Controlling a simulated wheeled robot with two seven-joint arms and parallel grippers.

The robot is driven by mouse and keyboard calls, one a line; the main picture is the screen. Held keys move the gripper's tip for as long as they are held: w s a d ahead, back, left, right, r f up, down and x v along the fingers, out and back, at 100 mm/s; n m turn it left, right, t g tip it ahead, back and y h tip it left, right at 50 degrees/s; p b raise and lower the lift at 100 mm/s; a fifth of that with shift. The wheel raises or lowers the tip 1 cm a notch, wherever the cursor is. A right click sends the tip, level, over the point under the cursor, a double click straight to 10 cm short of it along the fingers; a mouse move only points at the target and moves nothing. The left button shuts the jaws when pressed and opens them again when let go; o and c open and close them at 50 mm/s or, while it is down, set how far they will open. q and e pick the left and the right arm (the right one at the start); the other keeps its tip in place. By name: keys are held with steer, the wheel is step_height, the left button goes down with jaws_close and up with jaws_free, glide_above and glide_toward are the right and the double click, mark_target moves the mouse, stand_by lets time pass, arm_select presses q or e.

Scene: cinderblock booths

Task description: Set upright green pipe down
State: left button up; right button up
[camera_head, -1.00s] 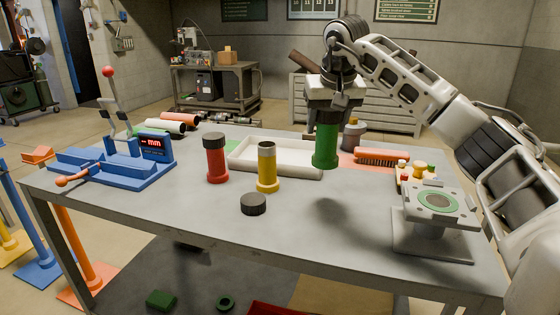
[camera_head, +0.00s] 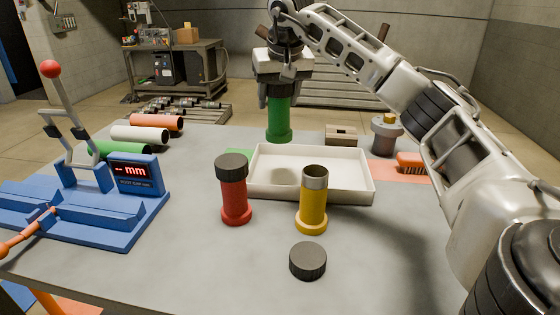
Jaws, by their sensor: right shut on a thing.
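The green pipe (camera_head: 279,117) is upright in my right gripper (camera_head: 280,88), with its wider flange at the bottom. My right gripper points down and is shut on the pipe's upper end. The pipe shows just beyond the back edge of the white tray (camera_head: 262,190), left of its middle. Whether its foot touches the table or hangs a little above it, I cannot tell. My left gripper is out of view.
A red pipe with a dark cap (camera_head: 234,190) and a yellow pipe (camera_head: 313,203) stand before the tray. A loose dark cap (camera_head: 307,261) lies in front. The blue gauge fixture (camera_head: 90,210) is at left. Lying pipes (camera_head: 138,133) are behind it. An orange brush (camera_head: 413,163) is at right.

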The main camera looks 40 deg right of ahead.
mark_target(280, 118)
step_height(280, 118, down, 5)
steer(key=shift+s+b, duration=0.15)
steer(key=shift+b, duration=0.15)
steer(key=shift+f, duration=2.2)
steer(key=shift+f, duration=0.1)
steer(key=o, duration=1.2)
steer(key=shift+f, duration=0.1)
steer(key=v, duration=1.2)
